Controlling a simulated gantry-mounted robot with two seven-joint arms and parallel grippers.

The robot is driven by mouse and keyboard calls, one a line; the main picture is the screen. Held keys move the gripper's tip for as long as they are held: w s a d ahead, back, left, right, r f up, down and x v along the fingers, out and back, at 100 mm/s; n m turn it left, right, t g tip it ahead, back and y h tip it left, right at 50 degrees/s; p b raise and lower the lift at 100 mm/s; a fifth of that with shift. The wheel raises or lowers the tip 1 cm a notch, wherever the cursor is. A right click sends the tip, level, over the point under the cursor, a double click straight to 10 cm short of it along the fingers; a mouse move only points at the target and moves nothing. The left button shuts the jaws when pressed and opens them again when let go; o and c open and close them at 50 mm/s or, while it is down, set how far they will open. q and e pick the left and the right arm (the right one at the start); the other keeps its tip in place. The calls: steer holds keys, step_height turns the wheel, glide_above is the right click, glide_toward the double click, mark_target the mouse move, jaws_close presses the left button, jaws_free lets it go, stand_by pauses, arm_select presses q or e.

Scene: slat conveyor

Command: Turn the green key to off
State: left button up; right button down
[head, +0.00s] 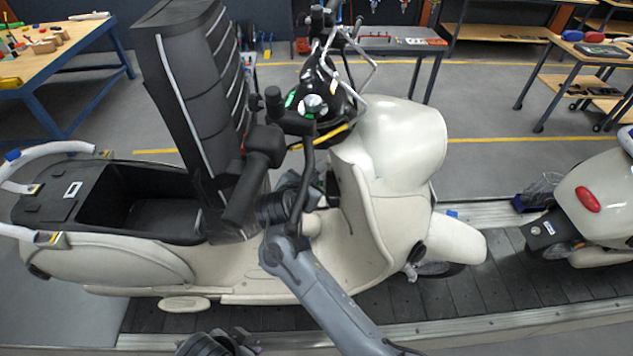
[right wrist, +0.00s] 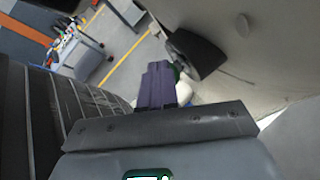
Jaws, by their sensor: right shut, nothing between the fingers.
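A small green piece, which looks like the green key (right wrist: 178,72), shows just beyond my fingertips in the right wrist view, beside a black part on the cream leg shield. Most of it is hidden, so I cannot tell its turn position or whether the fingers touch it. My right gripper (right wrist: 158,86) is shut and empty there. The cream scooter (head: 245,283) stands upright on the conveyor. My left gripper does not show.
The raised black seat (head: 195,75) stands close to the left of my right gripper. A second scooter (head: 592,205) stands at right on the slat conveyor (head: 490,292).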

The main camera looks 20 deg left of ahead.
steer(key=shift+f, duration=0.2)
steer(key=shift+w+f+b, duration=0.15)
steer(key=shift+f+b, duration=0.2)
steer(key=shift+f, duration=0.15)
stand_by(0.5)
steer(key=shift+f, duration=0.3)
steer(key=shift+w, duration=0.1)
steer(key=r+p+v, duration=0.1)
steer(key=p+v, duration=0.8)
steer(key=p, duration=0.5)
steer(key=shift+r, duration=0.2)
stand_by(1.0)
